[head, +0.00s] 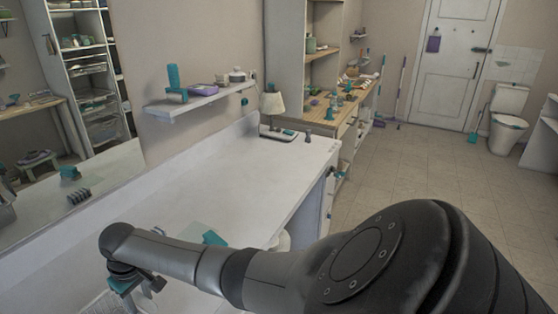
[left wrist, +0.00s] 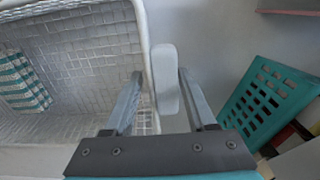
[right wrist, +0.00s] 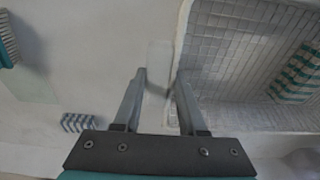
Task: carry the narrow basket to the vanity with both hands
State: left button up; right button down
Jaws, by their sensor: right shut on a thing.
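The narrow basket is white woven mesh with a teal-and-white striped cloth inside; it fills the left of the left wrist view (left wrist: 85,50) and the right of the right wrist view (right wrist: 235,45). Its corner shows low in the head view (head: 100,305). My right gripper (right wrist: 160,75) is shut on its pale end grip, and shows at lower left in the head view (head: 135,282). My left gripper (left wrist: 161,76) has its fingers apart, either side of the opposite end grip. The white counter, apparently the vanity (head: 240,180), lies below the mirror. Whether the basket touches it is hidden.
A lamp (head: 272,103) on a white tray stands at the counter's far end. A teal perforated bin (left wrist: 265,100) is close beside my left gripper. A small comb-like item (right wrist: 77,123) lies near my right gripper. The counter's middle is clear.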

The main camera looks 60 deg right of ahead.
pick_arm(q)
jog(key=shift+o, duration=1.4)
jog(key=shift+a, duration=0.1)
pick_arm(e)
jog(key=shift+s+a+f, duration=0.1)
jog(key=shift+s+f, duration=0.05)
jog(key=shift+f, duration=0.05)
jog(key=c, duration=0.8)
grip_release()
jog(key=o, duration=0.4)
jog(key=shift+r, duration=0.1)
pick_arm(q)
jog(key=shift+c, duration=0.4)
jog(key=c, duration=0.3)
pick_arm(e)
jog(key=c, duration=0.4)
jog(key=shift+o, duration=0.2)
pick_arm(q)
jog(key=shift+r, duration=0.1)
pick_arm(e)
jog(key=shift+r, duration=0.15)
